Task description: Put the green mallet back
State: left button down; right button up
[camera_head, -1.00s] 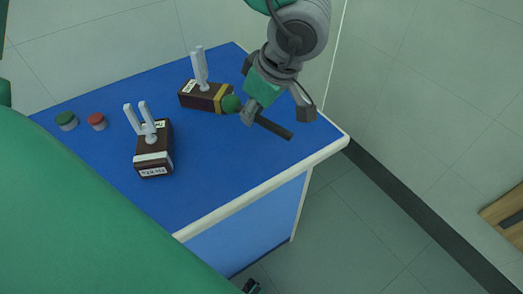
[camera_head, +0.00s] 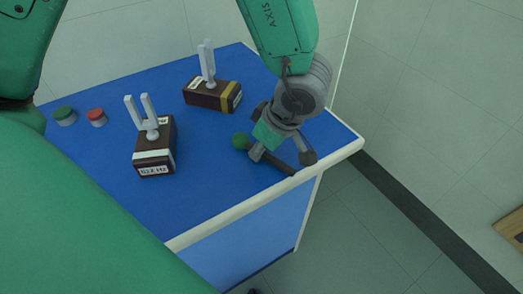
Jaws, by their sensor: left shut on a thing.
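The green mallet has a round green head (camera_head: 240,141) and a dark handle that slants down to the right. My left gripper (camera_head: 262,151) comes down from the top and is shut on the mallet near its head. It holds the mallet over the right part of the blue bench (camera_head: 215,190), with the handle's end by the white front edge. I cannot tell whether the mallet touches the bench. A green round piece (camera_head: 64,115) and a red round piece (camera_head: 96,117) sit on grey bases at the bench's left. My right gripper is not in view.
Two pale tuning forks stand on dark wooden boxes. One box with a yellow band (camera_head: 212,95) is at the back, the other with a white band (camera_head: 155,150) nearer. Bare bench lies between the boxes and the mallet. Floor lies beyond the right edge.

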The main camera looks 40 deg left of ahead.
aim_at(269, 155)
pick_arm(q)
jog(key=shift+s+d, duration=0.1)
jog(key=shift+d, duration=0.05)
jog(key=c, duration=1.7)
grip_release()
jog(key=shift+d, duration=0.25)
jog(key=shift+o, duration=0.8)
jog(key=shift+d+r, duration=0.1)
jog(key=shift+d, duration=0.35)
jog(key=shift+a+r, duration=0.2)
jog(key=shift+a, duration=0.05)
jog(key=v, duration=0.1)
jog(key=p+v, duration=0.1)
jog(key=v, duration=0.2)
jog(key=shift+a+r+p, duration=0.15)
jog(key=shift+a+p, duration=0.15)
jog(key=shift+a, duration=0.05)
jog(key=p+v, duration=0.1)
jog(key=v, duration=0.6)
jog(key=shift+d+p, duration=0.2)
jog(key=shift+p, duration=0.1)
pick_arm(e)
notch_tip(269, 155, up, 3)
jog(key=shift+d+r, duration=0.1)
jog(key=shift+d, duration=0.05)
